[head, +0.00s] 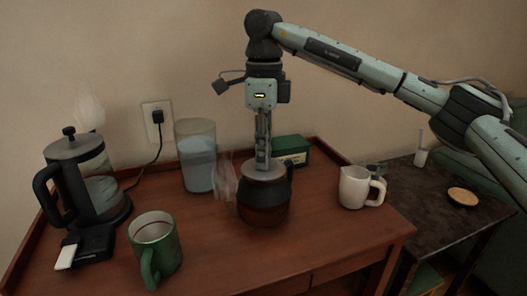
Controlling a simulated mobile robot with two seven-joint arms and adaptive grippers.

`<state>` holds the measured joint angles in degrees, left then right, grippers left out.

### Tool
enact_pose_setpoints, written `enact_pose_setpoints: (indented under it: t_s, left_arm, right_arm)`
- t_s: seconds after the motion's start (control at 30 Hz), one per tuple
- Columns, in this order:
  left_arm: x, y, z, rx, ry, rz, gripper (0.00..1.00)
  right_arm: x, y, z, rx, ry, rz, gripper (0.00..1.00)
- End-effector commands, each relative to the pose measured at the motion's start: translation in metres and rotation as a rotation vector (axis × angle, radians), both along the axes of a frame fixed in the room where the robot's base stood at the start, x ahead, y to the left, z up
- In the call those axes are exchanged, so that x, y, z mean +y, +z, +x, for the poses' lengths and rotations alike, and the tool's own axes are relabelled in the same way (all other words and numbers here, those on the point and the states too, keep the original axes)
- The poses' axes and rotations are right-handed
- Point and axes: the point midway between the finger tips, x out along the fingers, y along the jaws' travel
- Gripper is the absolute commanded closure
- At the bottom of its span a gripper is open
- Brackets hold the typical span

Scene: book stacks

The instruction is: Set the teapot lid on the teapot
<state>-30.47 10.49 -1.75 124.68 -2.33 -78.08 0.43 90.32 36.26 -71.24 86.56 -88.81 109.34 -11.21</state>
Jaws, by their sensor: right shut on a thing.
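A dark brown teapot (263,211) stands upright near the middle of the wooden table. The pale teapot lid (264,174) is at the top of the teapot, over its opening. My right gripper (263,163) points straight down and is shut on the lid from above. I cannot tell whether the lid rests fully on the rim. My left gripper is not in view.
A frosted container (197,160) stands behind left of the teapot, a green box (290,151) behind it, a white pitcher (355,188) to the right. A green mug (154,247) and kettle (88,178) are at left. The front middle of the table (290,262) is clear.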

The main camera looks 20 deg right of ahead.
Motion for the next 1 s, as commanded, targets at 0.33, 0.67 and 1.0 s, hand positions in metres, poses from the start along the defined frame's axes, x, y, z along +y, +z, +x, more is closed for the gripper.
enact_pose_setpoints:
  t_s: [0.33,0.67,1.0]
  left_arm:
    - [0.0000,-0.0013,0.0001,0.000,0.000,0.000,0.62]
    - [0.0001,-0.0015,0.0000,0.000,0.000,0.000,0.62]
    - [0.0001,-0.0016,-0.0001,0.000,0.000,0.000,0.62]
  right_arm:
    - [0.0000,-0.0037,0.0001,0.000,0.000,0.000,1.00]
    - [0.0000,-0.0037,0.0001,0.000,0.000,0.000,0.58]
    - [0.0000,-0.0039,0.0001,0.000,0.000,0.000,0.41]
